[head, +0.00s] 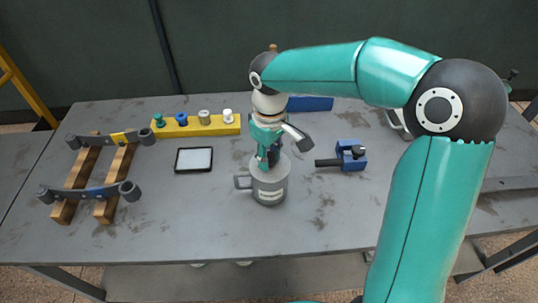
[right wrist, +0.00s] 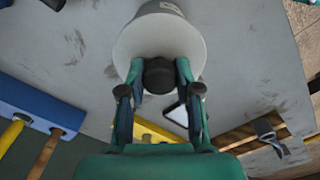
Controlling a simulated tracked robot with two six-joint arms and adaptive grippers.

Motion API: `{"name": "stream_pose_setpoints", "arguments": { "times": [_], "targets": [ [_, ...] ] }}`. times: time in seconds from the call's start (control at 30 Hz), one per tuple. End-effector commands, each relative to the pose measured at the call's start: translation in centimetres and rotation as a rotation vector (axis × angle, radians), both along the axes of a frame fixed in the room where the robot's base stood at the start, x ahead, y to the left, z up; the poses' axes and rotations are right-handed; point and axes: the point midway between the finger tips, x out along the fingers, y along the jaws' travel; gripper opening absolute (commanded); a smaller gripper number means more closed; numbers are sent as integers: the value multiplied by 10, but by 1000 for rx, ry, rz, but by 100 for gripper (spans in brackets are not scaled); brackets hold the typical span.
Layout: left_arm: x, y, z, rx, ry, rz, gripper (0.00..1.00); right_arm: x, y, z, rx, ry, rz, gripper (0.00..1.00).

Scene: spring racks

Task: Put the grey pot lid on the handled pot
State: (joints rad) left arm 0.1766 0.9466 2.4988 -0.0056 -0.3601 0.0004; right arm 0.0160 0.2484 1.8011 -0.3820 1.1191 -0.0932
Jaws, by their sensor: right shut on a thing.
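The handled pot (head: 269,190) is a grey cylinder with a pale label, standing upright near the middle of the table, its handle to the left. My right gripper (head: 270,160) points down over its mouth. In the right wrist view the gripper (right wrist: 160,88) is shut on the black knob (right wrist: 159,73) of the grey pot lid (right wrist: 150,38), which looks like a pale disc. The lid is at the pot's top. I cannot tell whether it rests on the rim or hangs just above it. My left gripper is out of view.
A yellow rack (head: 196,126) with several coloured pegs stands behind. A black-framed tablet-like panel (head: 194,159) lies left of the pot. Wooden blocks with grey brackets (head: 88,170) are at far left. A blue vise-like tool (head: 350,156) is to the right. The front table is clear.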

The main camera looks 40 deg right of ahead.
Motion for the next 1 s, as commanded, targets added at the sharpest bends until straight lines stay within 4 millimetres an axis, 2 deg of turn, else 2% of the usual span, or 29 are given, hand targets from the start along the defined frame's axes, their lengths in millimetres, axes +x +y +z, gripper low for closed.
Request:
{"name": "stream_pose_setpoints", "arguments": {
  "times": [0.67,0.7,0.87,1.0],
  "targets": [
    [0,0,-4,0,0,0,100,0,0,-6,0,0,0,0],
    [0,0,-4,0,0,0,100,0,0,-6,0,0,0,34],
    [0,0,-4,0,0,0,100,0,0,-6,0,0,0,61],
    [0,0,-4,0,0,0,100,0,0,-6,0,0,0,62]
  ]
}}
